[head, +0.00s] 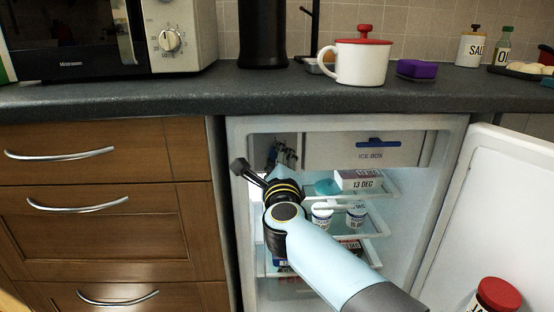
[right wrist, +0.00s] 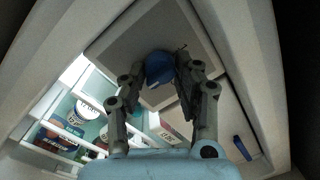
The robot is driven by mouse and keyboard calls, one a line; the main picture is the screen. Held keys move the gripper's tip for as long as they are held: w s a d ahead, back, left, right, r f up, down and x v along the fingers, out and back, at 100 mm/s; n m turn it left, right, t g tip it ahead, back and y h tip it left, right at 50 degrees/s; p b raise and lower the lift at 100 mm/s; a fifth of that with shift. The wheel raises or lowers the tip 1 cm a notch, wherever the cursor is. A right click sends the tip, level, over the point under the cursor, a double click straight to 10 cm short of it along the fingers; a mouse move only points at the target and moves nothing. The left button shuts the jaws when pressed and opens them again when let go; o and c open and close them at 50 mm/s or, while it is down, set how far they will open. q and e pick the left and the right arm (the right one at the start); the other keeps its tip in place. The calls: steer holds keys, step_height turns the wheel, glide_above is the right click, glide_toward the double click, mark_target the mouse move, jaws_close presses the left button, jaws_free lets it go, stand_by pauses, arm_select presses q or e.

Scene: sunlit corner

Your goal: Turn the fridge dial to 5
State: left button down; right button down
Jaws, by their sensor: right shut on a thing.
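The fridge dial (right wrist: 159,67) is a round blue knob on a grey housing inside the fridge, in the right wrist view. My right gripper (right wrist: 162,72) has its two fingers on either side of the dial and is shut on it. In the head view my right gripper (head: 284,158) reaches into the upper left of the open fridge (head: 345,122), beside the ice box (head: 370,154). There the dial is hidden behind the gripper, and I cannot read its setting in either view. My left gripper is not in view.
Shelves below the ice box hold a box marked 13 DEC (head: 360,180) and small tubs (head: 355,214). The fridge door (head: 500,200) stands open at right, with a red-lidded jar (head: 497,294). Wooden drawers (head: 100,215) stand at left, and the dark worktop (head: 270,92) runs above.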

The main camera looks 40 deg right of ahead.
steer(key=c, duration=1)
jaws_free()
steer(key=shift+o, duration=0.2)
steer(key=v, duration=0.7)
steer(key=shift+s+a, duration=0.15)
steer(key=shift+s, duration=0.15)
steer(key=shift+f, duration=0.1)
